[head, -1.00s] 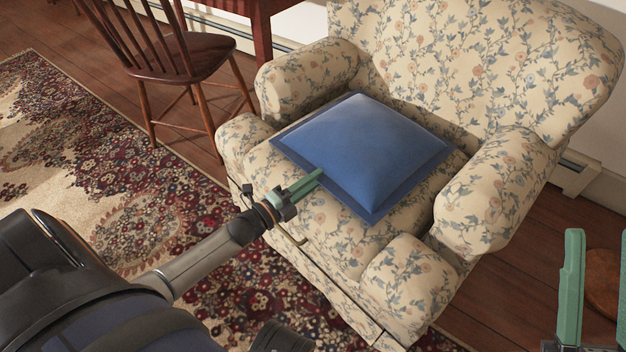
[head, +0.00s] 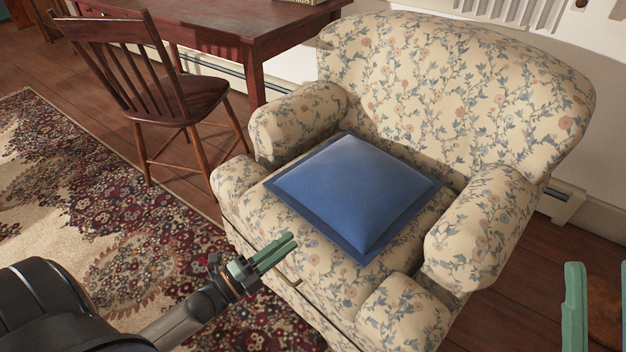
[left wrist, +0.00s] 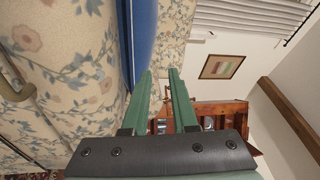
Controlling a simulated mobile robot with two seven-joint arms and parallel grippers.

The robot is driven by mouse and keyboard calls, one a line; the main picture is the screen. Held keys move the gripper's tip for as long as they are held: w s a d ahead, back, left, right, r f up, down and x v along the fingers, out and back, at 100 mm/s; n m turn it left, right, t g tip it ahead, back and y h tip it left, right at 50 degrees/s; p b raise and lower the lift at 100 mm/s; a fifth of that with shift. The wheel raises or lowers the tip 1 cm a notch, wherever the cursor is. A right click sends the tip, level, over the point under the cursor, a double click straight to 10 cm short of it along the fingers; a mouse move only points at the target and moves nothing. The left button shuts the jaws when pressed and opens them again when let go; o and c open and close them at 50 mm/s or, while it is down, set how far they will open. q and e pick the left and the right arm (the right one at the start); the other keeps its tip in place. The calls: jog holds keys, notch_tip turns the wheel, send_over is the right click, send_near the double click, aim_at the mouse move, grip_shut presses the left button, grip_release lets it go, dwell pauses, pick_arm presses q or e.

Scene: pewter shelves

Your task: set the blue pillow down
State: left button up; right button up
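The blue pillow (head: 355,190) lies flat on the seat of the floral armchair (head: 450,95), between its two arms. My left gripper (head: 284,245) is just in front of the pillow's near left edge, apart from it. In the left wrist view its two green fingers (left wrist: 160,72) have a gap between them with nothing in it, and the pillow's blue side (left wrist: 142,35) shows beyond the left finger. My right gripper (head: 598,265) is at the lower right edge, partly cut off, its fingers apart and no held thing visible.
A wooden chair (head: 165,95) and a red-brown desk (head: 235,30) stand behind and left of the armchair. A patterned rug (head: 90,190) covers the floor at left. Bare floorboards (head: 520,260) show right of the armchair.

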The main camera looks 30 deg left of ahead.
pick_arm(q)
jog(key=s+d+r+n+t+h, duration=0.1)
jog(key=d+r+n+h, duration=0.1)
jog(key=d+r, duration=0.5)
jog(key=d+r+n+t+h, duration=0.15)
jog(key=d+r, duration=0.35)
jog(key=r, duration=0.5)
jog(key=s+d+r+n+h, duration=0.2)
jog(key=s+r, duration=0.2)
jog(key=r, duration=0.4)
jog(key=s+d+r+n+t+h, duration=0.1)
jog(key=s+d+r+n+h, duration=0.1)
jog(key=r, duration=0.7)
jog(key=shift+s+d+r+n+h, duration=0.3)
jog(key=shift+s+n, duration=0.25)
jog(key=shift+s, duration=0.45)
pick_arm(e)
jog(key=shift+r, duration=0.1)
